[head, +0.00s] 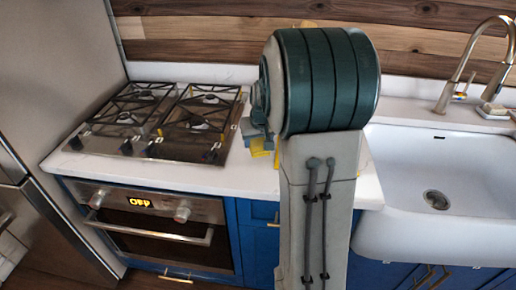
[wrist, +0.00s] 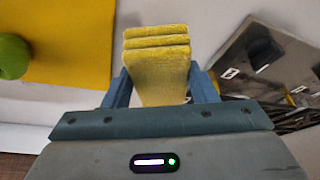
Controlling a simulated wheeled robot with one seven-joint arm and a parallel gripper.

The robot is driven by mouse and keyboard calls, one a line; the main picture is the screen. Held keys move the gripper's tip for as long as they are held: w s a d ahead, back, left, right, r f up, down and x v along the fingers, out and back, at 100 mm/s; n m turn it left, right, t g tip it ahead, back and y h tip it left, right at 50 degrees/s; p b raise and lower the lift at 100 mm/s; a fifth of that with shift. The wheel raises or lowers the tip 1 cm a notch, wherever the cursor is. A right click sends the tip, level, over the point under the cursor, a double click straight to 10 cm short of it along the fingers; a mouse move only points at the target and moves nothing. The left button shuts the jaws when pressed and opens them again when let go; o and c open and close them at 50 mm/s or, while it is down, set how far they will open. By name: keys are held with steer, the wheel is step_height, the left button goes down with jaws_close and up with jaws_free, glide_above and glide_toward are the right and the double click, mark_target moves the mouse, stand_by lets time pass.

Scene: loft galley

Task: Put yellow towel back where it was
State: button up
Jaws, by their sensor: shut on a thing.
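The yellow towel (wrist: 158,62) is folded in layers and held between the two blue fingers of my gripper (wrist: 160,84) in the wrist view. My gripper is shut on it. In the head view my gripper (head: 254,132) is over the counter just right of the cooktop, and a small bit of the towel (head: 260,148) shows below the fingers. My arm hides most of the towel there. I cannot tell whether the towel touches the counter.
A flat yellow sheet (wrist: 75,50) with a green round thing (wrist: 13,56) on it lies left of the towel in the wrist view. The gas cooktop (head: 165,115) is on the left, above an oven (head: 150,215). The white sink (head: 445,170) and its faucet (head: 468,65) are on the right.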

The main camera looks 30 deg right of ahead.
steer(key=shift+f, duration=2.05)
steer(key=shift+f, duration=0.15)
steer(key=o, duration=0.9)
steer(key=shift+r, duration=0.55)
steer(key=d+v, duration=0.1)
steer(key=v, duration=0.9)
steer(key=s+a, duration=0.5)
steer(key=s, duration=0.1)
steer(key=s+a+f+n+g, duration=0.1)
steer(key=s+a, duration=0.4)
steer(key=s, duration=0.2)
steer(key=s+a+n, duration=0.1)
steer(key=s+a, duration=0.4)
steer(key=s, duration=0.2)
steer(key=shift+s+a+f+g+y, duration=0.1)
steer(key=shift+a+f+g+y, duration=0.2)
steer(key=shift+a+y, duration=0.1)
